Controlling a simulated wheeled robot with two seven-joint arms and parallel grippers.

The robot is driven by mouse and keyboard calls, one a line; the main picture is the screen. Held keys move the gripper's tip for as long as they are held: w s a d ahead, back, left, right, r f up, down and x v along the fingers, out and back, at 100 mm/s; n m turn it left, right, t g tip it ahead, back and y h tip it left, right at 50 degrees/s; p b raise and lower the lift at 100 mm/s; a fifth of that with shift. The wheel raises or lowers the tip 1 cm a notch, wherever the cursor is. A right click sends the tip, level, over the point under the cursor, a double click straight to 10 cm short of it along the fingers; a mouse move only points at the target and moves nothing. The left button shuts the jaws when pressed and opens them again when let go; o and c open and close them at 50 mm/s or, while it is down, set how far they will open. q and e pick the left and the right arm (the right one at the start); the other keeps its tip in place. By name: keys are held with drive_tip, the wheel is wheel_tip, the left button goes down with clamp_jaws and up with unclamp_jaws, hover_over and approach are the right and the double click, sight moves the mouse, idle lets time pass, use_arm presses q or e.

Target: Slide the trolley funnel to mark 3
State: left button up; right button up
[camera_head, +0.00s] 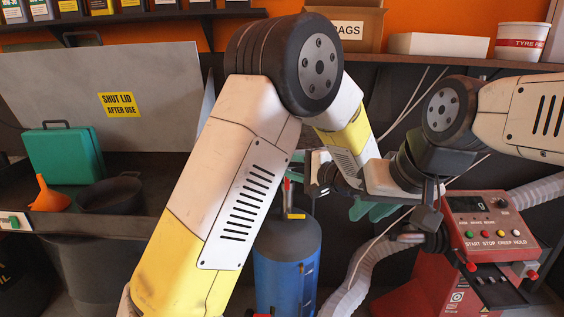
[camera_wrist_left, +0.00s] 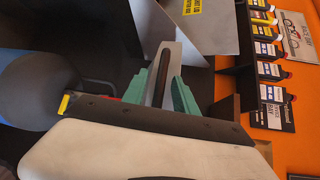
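I cannot clearly make out the trolley funnel or its marks; my left arm hides much of the middle in the head view. A blue drum (camera_head: 287,265) stands below that arm, with a red-tipped rod and a yellow piece at its top; the drum (camera_wrist_left: 35,90) also shows in the left wrist view. My left gripper (camera_wrist_left: 160,90) has its teal fingers apart, with a grey strip with a dark slot showing between them; I cannot tell whether they touch it. My right gripper (camera_head: 371,210) has teal fingers apart, right of the drum.
A red machine (camera_head: 480,245) with buttons and a grey hose (camera_head: 350,285) stands at the right. An orange funnel (camera_head: 50,196), a black bowl (camera_head: 110,196) and a green case (camera_head: 64,153) are on the left bench. A grey lid panel (camera_head: 160,75) rises behind.

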use_arm(q)
drive_tip(key=shift+w+a, duration=0.1)
drive_tip(key=shift+a, duration=0.05)
clamp_jaws()
idle(1.4)
